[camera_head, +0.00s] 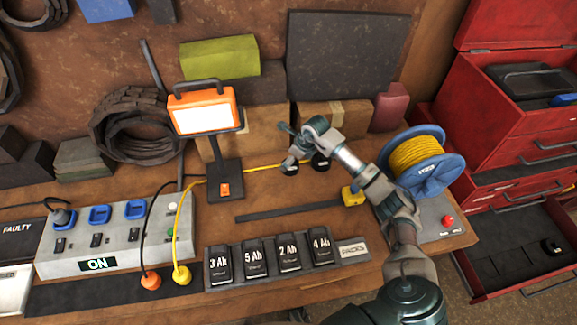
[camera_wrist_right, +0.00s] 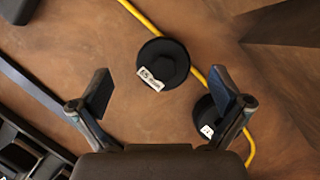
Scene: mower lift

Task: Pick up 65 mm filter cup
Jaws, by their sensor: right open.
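Two round black filter cups stand on the wooden bench. The left cup (camera_head: 290,169) shows in the right wrist view as the black cup (camera_wrist_right: 163,62) with a white tag, which appears to read 65 but is small. The other cup (camera_head: 321,164) is partly hidden behind a finger in the right wrist view (camera_wrist_right: 204,113); its tag is not readable. My right gripper (camera_head: 302,146) is open and empty above the cups. In its wrist view the tagged cup lies ahead, between the fingers (camera_wrist_right: 167,93) and beyond their tips. My left gripper is not in view.
A yellow cable (camera_wrist_right: 198,76) passes close beside both cups. The orange work lamp (camera_head: 205,112) stands left of them. A dark strip (camera_head: 290,211) and a battery rack (camera_head: 215,285) lie in front. A cable reel (camera_head: 425,165) stands right of my arm, and boxes stand behind.

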